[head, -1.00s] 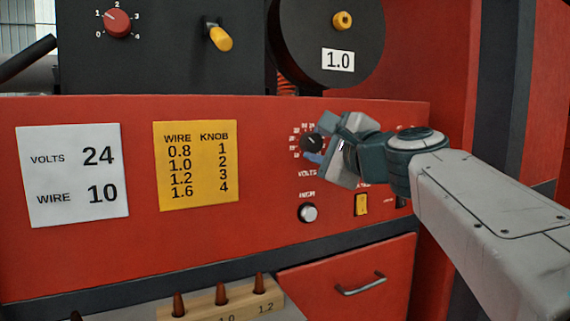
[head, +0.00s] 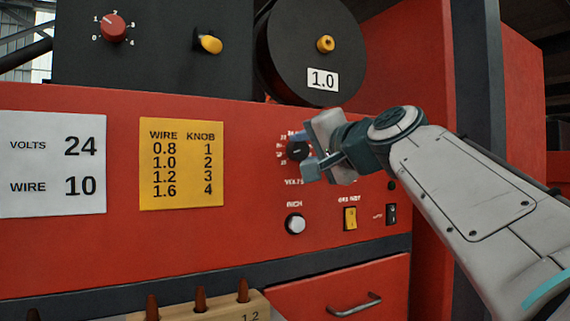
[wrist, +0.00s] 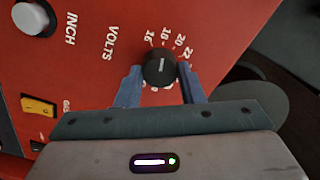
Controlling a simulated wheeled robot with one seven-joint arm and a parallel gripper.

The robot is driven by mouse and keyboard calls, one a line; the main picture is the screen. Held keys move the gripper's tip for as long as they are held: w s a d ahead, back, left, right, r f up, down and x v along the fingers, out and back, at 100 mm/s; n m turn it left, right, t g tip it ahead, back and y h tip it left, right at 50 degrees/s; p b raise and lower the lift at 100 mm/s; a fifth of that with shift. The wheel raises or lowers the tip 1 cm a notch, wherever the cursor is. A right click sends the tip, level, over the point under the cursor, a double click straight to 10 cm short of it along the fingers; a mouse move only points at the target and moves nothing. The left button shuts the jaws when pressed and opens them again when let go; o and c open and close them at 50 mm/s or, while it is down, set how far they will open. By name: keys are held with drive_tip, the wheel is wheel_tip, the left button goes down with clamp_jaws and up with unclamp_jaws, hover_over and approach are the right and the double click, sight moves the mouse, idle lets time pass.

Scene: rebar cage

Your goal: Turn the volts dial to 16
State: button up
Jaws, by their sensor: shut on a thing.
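The volts dial (head: 297,151) is a small black round knob on the red panel, ringed by white numbers, with VOLTS printed beside it. In the wrist view the dial (wrist: 160,66) sits between my two blue fingers, with 16, 18, 20 and 22 readable around its far side. A short pale mark shows on its face, lying roughly along the line toward 16 and 18; its exact reading is too small to tell. My gripper (wrist: 160,84) is shut on the dial, one finger on each side. In the head view my gripper (head: 309,152) partly covers the dial's right side.
A white card (head: 52,165) reads VOLTS 24, WIRE 10. A yellow chart (head: 181,164) is beside it. Below the dial are the INCH button (head: 295,223), a yellow switch (head: 350,218) and a black switch (head: 392,214). A black spool (head: 285,65) is above.

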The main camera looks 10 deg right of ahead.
drive_tip(key=n+b, duration=0.3)
drive_tip(key=n, duration=0.3)
drive_tip(key=shift+f, duration=0.1)
idle(0.5)
drive_tip(key=o, duration=1)
